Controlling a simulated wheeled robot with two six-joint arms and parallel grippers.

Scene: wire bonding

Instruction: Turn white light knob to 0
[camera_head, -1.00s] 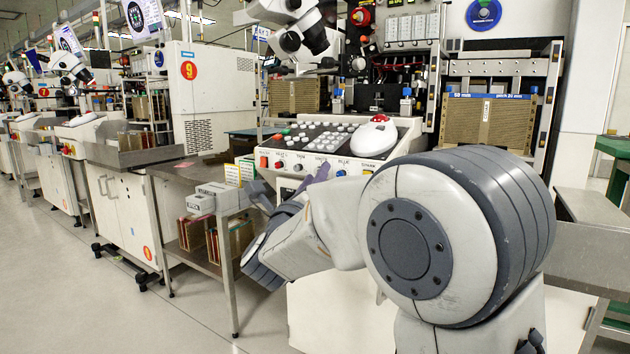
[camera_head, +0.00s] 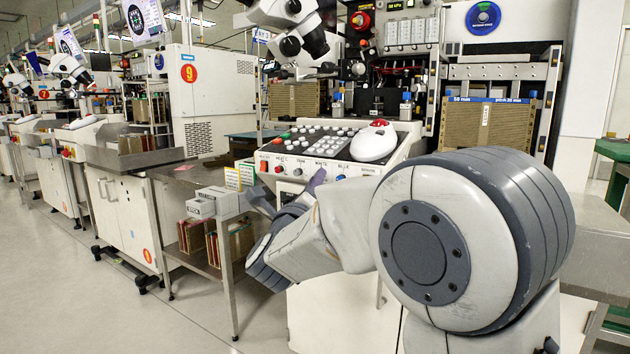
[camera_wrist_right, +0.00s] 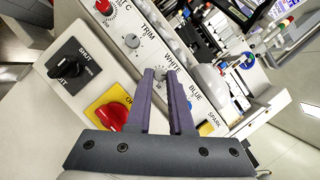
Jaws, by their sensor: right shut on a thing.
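The white light knob (camera_wrist_right: 160,74) is a small grey knob beside the WHITE label on the pale front panel, in the right wrist view. My right gripper (camera_wrist_right: 161,80) has purple fingers, which are shut on this knob from both sides. The fingers hide part of the knob, and I cannot read its setting. In the head view the right gripper (camera_head: 317,182) reaches the sloping front of the control console (camera_head: 400,146), and its fingers cover the white knob there. My left gripper is not in view.
The TRIM knob (camera_wrist_right: 131,41) and a blue knob (camera_head: 340,177) flank the white one. A red rotary switch on a yellow plate (camera_wrist_right: 113,117) and a black SHUT switch (camera_wrist_right: 68,66) lie close to the fingers. A white mouse-like device (camera_head: 373,144) sits on the console.

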